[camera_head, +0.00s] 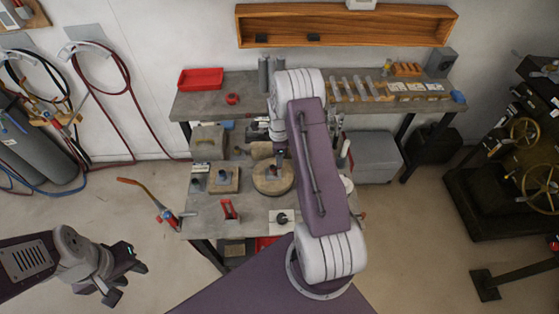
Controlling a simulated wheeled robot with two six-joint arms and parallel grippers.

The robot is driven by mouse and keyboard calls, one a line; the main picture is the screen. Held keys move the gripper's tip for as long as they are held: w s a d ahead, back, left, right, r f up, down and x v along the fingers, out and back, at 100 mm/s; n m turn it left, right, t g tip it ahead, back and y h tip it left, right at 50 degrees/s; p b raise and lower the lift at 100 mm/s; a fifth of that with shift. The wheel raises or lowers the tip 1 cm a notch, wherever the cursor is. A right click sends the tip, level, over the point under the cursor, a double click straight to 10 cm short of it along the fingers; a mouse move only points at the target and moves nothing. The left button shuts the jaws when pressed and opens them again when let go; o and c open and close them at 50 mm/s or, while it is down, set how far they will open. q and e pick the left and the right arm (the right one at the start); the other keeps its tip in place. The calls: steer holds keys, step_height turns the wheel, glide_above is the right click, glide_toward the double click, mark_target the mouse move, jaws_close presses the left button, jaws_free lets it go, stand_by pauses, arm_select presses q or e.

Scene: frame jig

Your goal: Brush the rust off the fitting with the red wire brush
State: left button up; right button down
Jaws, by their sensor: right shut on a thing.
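My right gripper (281,155) points down over the round wooden disc (265,188) on the front workbench (205,206). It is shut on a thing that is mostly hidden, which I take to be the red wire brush. A small reddish-brown piece, apparently the fitting (271,171), sits on the disc just below the gripper. I cannot tell whether the held thing touches it. My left gripper (128,276) is open and empty, low at the left, off the bench.
A red stand (230,208), a block on a wooden board (224,180) and a white plate (279,217) lie around the disc. A red tray (201,79) stands on the rear bench. Gas hoses (95,80) hang at left.

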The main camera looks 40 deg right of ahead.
steer(key=shift+w+d, duration=0.15)
steer(key=shift+w, duration=0.1)
steer(key=shift+s+a, duration=0.4)
steer(key=shift+s, duration=0.45)
steer(key=shift+w, duration=0.1)
steer(key=shift+w+d, duration=0.4)
steer(key=shift+w, duration=0.4)
steer(key=shift+s, duration=0.1)
steer(key=shift+s+a, duration=0.4)
steer(key=shift+s, duration=0.4)
